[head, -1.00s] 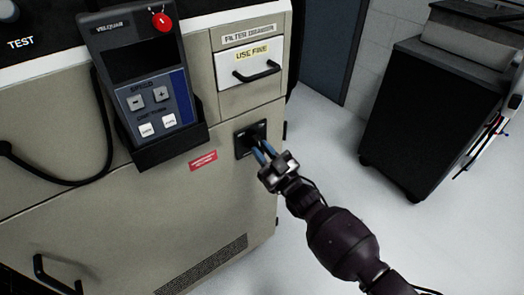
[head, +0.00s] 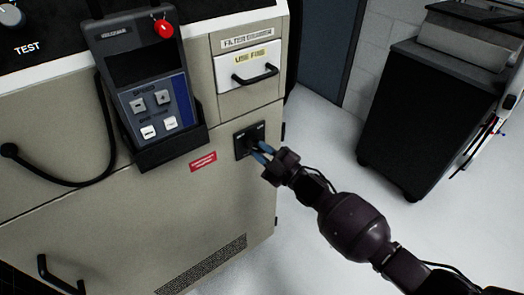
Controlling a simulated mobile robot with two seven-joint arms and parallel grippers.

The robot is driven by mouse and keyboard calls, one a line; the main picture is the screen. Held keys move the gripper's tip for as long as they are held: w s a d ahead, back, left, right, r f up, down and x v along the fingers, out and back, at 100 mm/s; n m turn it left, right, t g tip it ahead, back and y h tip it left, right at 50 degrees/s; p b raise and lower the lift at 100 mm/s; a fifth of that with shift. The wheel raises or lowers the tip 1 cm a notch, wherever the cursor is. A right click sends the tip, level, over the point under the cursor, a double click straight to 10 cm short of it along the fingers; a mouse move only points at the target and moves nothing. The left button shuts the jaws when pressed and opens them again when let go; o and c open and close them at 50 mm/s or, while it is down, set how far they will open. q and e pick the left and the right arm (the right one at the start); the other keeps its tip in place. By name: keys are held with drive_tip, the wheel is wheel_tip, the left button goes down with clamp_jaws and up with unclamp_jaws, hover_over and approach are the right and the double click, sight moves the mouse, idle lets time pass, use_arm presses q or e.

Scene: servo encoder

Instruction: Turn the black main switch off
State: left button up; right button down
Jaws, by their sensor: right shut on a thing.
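The black main switch (head: 243,142) sits on a dark square plate on the beige machine's front, below the filter drawer. My right gripper (head: 259,151) is at the switch, its blue fingers shut on the switch's knob. The fingers and gripper body hide part of the knob, so its exact angle is hard to tell. My left gripper is not in view.
A pendant (head: 150,90) with a red button hangs in a holder left of the switch. A drawer with a black handle (head: 255,74) is above. A dark cart (head: 405,125) stands at right, with clear floor between.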

drive_tip(key=shift+r, duration=0.15)
drive_tip(key=c, duration=1)
unclamp_jaws()
drive_tip(key=shift+c, duration=0.2)
drive_tip(key=shift+a, duration=0.1)
drive_tip(key=shift+s+d+f, duration=0.25)
drive_tip(key=shift+d, duration=0.2)
drive_tip(key=p+v, duration=0.1)
drive_tip(key=v, duration=0.8)
drive_tip(key=shift+s+d, duration=0.2)
drive_tip(key=shift+s, duration=0.1)
